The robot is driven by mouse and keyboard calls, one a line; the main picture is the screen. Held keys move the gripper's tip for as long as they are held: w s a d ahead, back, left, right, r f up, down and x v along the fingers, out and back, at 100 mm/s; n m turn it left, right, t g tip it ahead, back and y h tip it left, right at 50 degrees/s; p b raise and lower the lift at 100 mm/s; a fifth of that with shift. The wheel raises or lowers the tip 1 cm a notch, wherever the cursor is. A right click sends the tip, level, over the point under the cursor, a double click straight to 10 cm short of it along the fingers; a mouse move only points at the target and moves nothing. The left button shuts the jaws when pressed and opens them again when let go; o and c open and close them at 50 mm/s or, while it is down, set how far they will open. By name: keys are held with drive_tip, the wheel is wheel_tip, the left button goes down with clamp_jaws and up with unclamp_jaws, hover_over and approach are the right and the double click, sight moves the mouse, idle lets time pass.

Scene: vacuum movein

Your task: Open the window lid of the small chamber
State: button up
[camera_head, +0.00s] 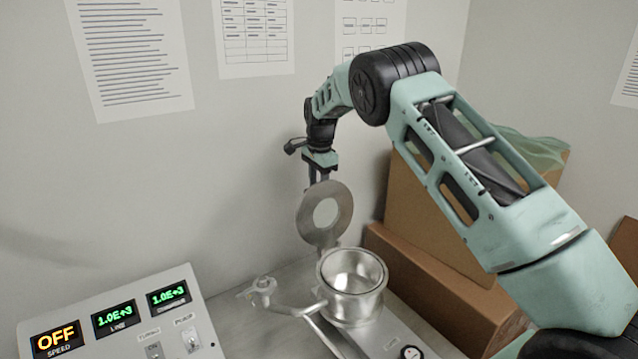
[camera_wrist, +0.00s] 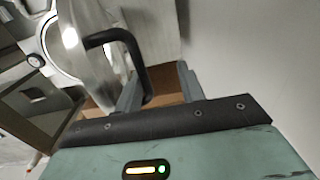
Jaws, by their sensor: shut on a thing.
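The small chamber (camera_head: 352,312) is a round metal cup on the bench, and its top is open. Its window lid (camera_head: 307,214), a grey metal ring with a round hole, stands raised nearly upright behind the chamber rim. In the wrist view the lid (camera_wrist: 85,50) fills the upper left, with a black bent handle (camera_wrist: 112,37) on it. The exact finger contact is hard to see.
A metal pipe with a valve (camera_head: 264,286) joins the chamber at left. A control panel (camera_head: 115,318) stands at front left. Cardboard boxes (camera_head: 440,290) stand at right, close to the chamber. The wall is close behind the lid and gripper.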

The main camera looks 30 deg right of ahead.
drive_tip(key=shift+w+r, duration=0.1)
drive_tip(key=shift+r, duration=0.3)
wheel_tip(320, 180, up, 17)
drive_tip(key=s+b, duration=0.1)
drive_tip(key=b, duration=0.3)
drive_tip(key=shift+s+f, duration=0.1)
drive_tip(key=shift+s, duration=0.05)
idle(0.4)
